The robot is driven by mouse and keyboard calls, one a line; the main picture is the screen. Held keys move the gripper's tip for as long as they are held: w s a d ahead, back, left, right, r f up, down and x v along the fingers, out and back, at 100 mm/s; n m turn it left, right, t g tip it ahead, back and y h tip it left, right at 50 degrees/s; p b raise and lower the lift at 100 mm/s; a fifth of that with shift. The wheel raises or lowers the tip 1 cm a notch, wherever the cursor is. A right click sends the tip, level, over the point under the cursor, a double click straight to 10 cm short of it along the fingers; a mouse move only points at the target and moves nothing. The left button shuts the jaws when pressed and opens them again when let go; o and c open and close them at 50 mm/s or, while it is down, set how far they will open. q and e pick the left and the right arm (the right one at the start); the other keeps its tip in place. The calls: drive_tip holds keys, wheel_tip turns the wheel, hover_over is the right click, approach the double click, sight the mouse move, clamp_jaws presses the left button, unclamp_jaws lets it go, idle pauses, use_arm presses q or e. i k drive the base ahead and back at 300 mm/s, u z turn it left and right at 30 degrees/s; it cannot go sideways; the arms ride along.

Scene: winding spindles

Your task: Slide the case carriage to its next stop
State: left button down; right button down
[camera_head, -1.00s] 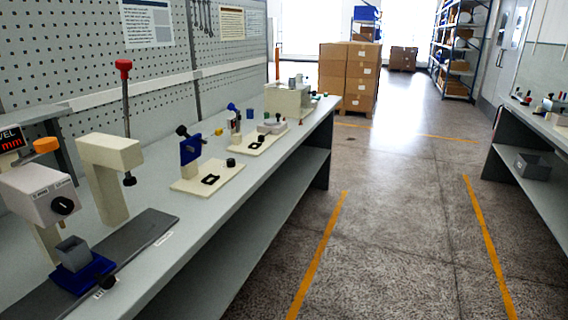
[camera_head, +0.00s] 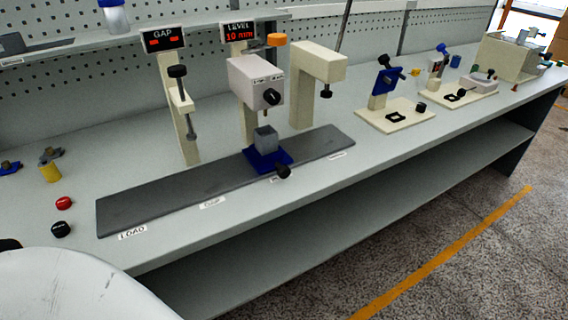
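The case carriage is a blue base (camera_head: 268,160) with a grey square case (camera_head: 266,139) on top and a dark knob (camera_head: 283,171) at its front. It sits on a long dark grey track (camera_head: 180,195) on the bench, below the cream head with a black dial (camera_head: 257,84). Labels lie along the track's front edge; the leftmost reads LOAD (camera_head: 132,232). One label behind the carriage's knob is partly hidden. Neither gripper shows in the head view.
A GAP display post (camera_head: 165,40) and a LEVEL display reading 10 mm (camera_head: 239,32) stand behind the track. A cream arm post (camera_head: 316,75) stands right of the carriage. Red (camera_head: 64,202) and black (camera_head: 60,229) buttons are at the left. Other fixtures stand farther right.

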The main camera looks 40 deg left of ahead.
sight(279, 159)
drive_tip(key=u, duration=1.7)
drive_tip(key=i, duration=0.2)
drive_tip(key=z, duration=0.1)
